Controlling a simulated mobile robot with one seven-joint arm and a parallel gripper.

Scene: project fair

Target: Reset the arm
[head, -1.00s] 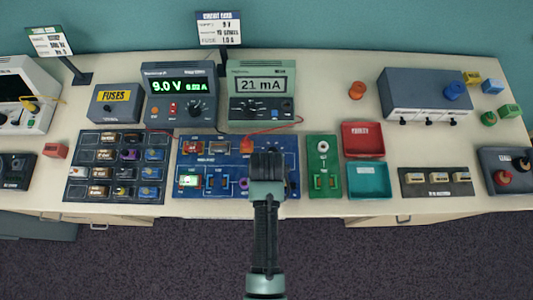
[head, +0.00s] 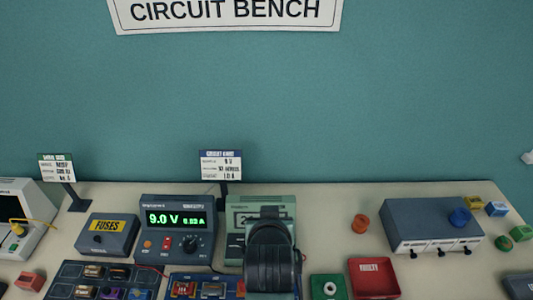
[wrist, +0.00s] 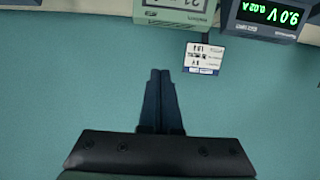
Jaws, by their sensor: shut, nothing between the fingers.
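My arm rises at the lower middle of the head view, and its dark wrist covers part of the green meter (head: 236,212) on the bench. My gripper (wrist: 160,72) shows in the wrist view with its two dark fingers together and nothing between them. It points at the plain teal wall (wrist: 70,90), clear of any object. In the head view the fingers are hidden behind the wrist.
The power supply (head: 180,228) reads 9.0 V. A fuses box (head: 107,236), a blue circuit board (head: 190,291), a red tray (head: 373,278) and a grey box (head: 420,225) stand on the bench (head: 330,215). A card on a stand (head: 220,165) rises behind the meter.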

